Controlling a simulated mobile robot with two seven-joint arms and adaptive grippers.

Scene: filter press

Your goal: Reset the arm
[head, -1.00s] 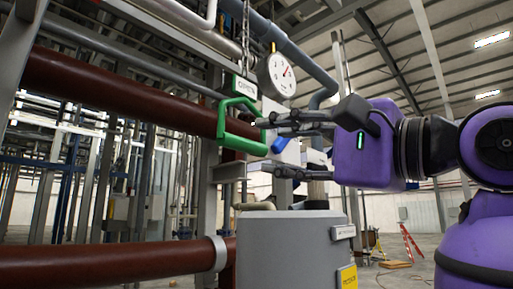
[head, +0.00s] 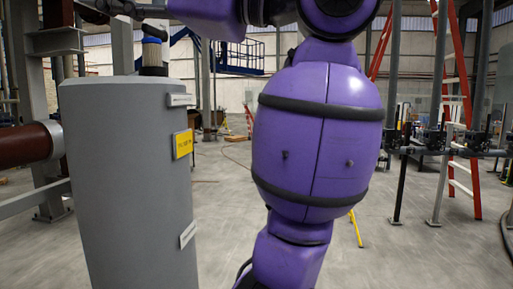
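My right arm (head: 318,140), purple with black bands, fills the middle of the head view. It is bent, with its upper part reaching left along the top edge of the picture. My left arm and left gripper do not show.
A grey cylindrical tank (head: 128,190) with a yellow label (head: 182,144) stands close on the left. A dark red pipe (head: 28,143) ends behind it. Orange ladders (head: 463,90) and a row of dark valves (head: 440,140) stand at right. Grey floor (head: 220,235) is open between.

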